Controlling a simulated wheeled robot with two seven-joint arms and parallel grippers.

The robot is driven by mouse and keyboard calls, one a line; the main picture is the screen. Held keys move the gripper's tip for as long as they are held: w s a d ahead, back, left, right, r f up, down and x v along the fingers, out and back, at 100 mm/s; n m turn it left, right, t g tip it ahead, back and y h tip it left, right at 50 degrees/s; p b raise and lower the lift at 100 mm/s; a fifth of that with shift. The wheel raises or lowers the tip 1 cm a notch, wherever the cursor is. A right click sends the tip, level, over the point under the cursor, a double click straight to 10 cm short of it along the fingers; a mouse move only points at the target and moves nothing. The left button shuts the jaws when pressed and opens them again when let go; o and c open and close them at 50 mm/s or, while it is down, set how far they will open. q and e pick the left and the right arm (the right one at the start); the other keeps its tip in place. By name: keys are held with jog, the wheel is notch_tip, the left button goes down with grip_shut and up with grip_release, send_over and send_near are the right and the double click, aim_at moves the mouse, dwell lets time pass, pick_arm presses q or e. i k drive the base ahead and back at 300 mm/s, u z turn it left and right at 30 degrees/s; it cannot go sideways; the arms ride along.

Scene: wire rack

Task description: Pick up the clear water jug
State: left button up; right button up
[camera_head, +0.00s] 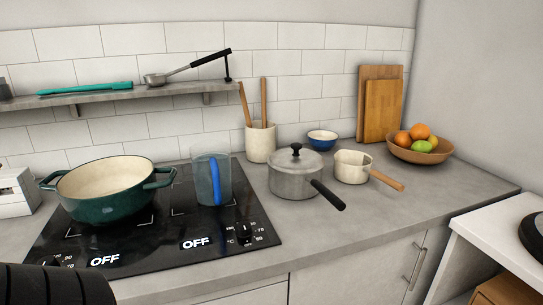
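The clear water jug (204,184) stands upright on the black cooktop, at its back right part. It is see-through with a bluish tint, and a blue vertical handle (215,180) shows on the side facing me. Nothing is touching it. Neither of my grippers shows in the head view. A dark ribbed shape at the lower left corner seems to be part of my own arm.
A green pot (105,208) stands left of the jug on the cooktop (150,250). A lidded grey pot (294,181) stands to its right, its handle pointing forward. A utensil crock (260,145) is behind right. A shelf (120,94) runs above. The cooktop front is clear.

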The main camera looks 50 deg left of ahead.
aim_at(210, 161)
jog(key=i, duration=0.8)
jog(key=u, duration=3.35)
